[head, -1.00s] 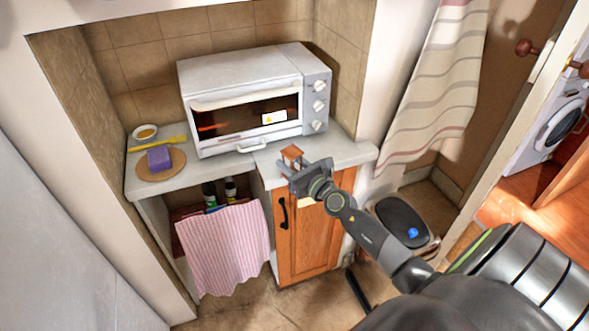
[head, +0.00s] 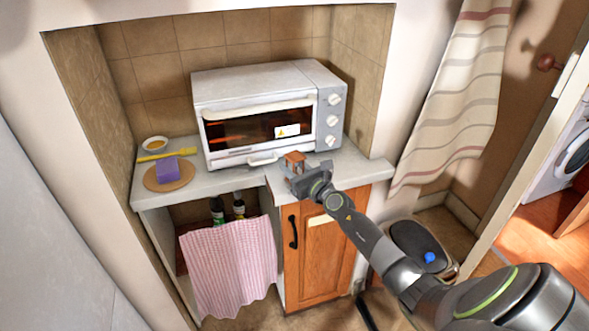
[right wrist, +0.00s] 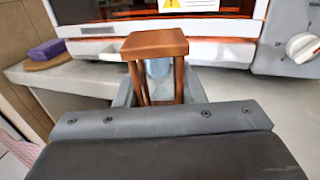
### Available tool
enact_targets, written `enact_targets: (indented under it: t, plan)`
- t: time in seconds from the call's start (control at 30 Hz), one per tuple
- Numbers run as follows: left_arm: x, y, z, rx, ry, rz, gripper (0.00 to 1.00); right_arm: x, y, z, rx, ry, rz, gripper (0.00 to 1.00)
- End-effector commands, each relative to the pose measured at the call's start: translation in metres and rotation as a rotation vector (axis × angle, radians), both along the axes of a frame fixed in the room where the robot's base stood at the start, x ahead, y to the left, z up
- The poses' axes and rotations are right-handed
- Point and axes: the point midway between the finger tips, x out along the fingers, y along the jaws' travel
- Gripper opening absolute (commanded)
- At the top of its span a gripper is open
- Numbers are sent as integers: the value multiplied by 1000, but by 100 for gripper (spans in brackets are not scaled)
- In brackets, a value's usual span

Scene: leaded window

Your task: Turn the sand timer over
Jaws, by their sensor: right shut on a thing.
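The sand timer (head: 294,157) has a brown wooden frame with a square end plate. It stands at the front of the counter, just before the oven. My left gripper is not in view.
A white toaster oven (head: 265,85) stands close behind the timer. To the left on the counter (head: 222,181) are a purple block (head: 177,169) on a round board (head: 155,183), a yellow utensil (head: 167,153) and a small bowl (head: 155,143). A pink striped cloth (head: 230,265) hangs below.

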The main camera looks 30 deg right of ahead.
Motion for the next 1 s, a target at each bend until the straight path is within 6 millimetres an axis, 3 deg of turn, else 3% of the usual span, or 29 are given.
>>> enact_targets:
  t: [0.1,0.13,0.3,0.67,0.83,1.0]
  plan:
    - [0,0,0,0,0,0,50,0,0,1,0,-1,0,13]
    - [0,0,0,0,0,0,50,0,0,1,1,-1,0,39]
    - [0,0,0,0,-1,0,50,0,0,0,1,0,0,61]
    - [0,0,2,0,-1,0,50,-4,0,0,1,1,0,61]
    - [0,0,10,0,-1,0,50,-24,-2,1,0,2,0,61]
    - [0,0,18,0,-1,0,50,-57,-4,1,-1,2,0,61]
